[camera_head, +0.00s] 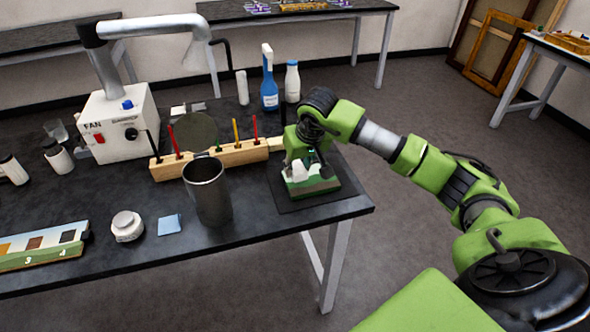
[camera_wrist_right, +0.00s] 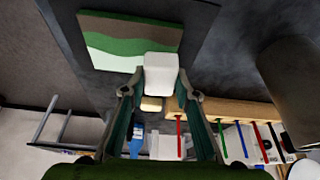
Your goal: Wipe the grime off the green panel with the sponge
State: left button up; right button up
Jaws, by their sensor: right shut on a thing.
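The green panel (camera_head: 318,187) is a small painted board with green, brownish and white bands. It lies on a dark mat (camera_head: 347,196) near the table's right end, and also shows in the wrist view (camera_wrist_right: 140,40). My right gripper (camera_head: 302,164) is over the panel, pointing down. It is shut on a white block, the sponge (camera_wrist_right: 161,74), which overlaps the panel's edge in the wrist view. I cannot tell whether the sponge touches the panel. The gripper hides part of the panel in the head view. My left gripper is not in view.
A wooden rack (camera_head: 222,156) with upright brushes stands left of the panel, with a dark metal cup (camera_head: 207,190) in front. A blue bottle (camera_head: 269,82) and white bottle (camera_head: 292,82) stand behind. A white jar (camera_head: 127,226) and blue cloth (camera_head: 170,225) lie at the front.

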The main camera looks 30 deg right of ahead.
notch_tip(320, 180, up, 3)
jog(key=shift+w+a+f+p, duration=0.1)
jog(key=shift+p, duration=0.55)
jog(key=shift+r+p, duration=0.3)
jog(key=shift+r, duration=0.25)
